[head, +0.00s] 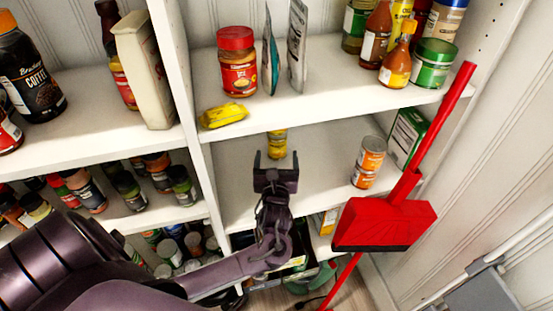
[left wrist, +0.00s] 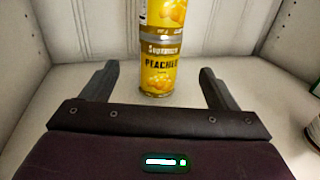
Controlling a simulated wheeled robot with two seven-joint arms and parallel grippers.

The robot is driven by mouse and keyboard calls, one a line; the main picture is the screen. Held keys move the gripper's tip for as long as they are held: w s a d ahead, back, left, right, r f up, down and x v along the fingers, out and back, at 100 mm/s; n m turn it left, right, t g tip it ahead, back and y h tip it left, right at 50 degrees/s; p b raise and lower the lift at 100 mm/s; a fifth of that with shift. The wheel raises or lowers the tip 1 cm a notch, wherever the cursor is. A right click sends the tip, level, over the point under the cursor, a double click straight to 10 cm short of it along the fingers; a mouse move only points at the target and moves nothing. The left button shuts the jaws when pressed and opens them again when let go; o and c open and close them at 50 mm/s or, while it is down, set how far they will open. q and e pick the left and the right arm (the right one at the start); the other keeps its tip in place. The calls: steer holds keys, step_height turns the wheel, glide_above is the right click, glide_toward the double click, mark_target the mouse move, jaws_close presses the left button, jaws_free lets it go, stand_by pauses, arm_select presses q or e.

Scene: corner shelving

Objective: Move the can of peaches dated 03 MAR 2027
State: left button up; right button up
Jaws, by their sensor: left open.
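A yellow can labelled peaches (left wrist: 160,68) stands upright on the middle shelf, between and beyond the fingertips in the left wrist view. A second yellow can (left wrist: 166,12) is stacked on it, cut off by the top edge. In the head view the yellow cans (head: 277,143) show just beyond my left gripper, which hides their lower part. No date is legible on either can. My left gripper (head: 276,165) is open and empty, pointing into the shelf at the cans. My right gripper is not in view.
Two stacked orange-labelled cans (head: 368,162) and a green box (head: 407,136) stand right on the same shelf. A red broom and dustpan (head: 385,224) are in front at the right. A yellow packet (head: 223,115) lies on the shelf above. The shelf between the stacks is clear.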

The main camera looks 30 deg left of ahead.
mark_target(277, 144)
arm_select(q)
steer(key=x, duration=0.6)
steer(key=shift+w+a, duration=0.15)
steer(key=shift+w, duration=0.2)
steer(key=shift+w+a, duration=0.25)
steer(key=shift+w, duration=0.15)
steer(key=shift+c, duration=0.7)
steer(key=c, duration=1.1)
steer(key=shift+c, duration=0.3)
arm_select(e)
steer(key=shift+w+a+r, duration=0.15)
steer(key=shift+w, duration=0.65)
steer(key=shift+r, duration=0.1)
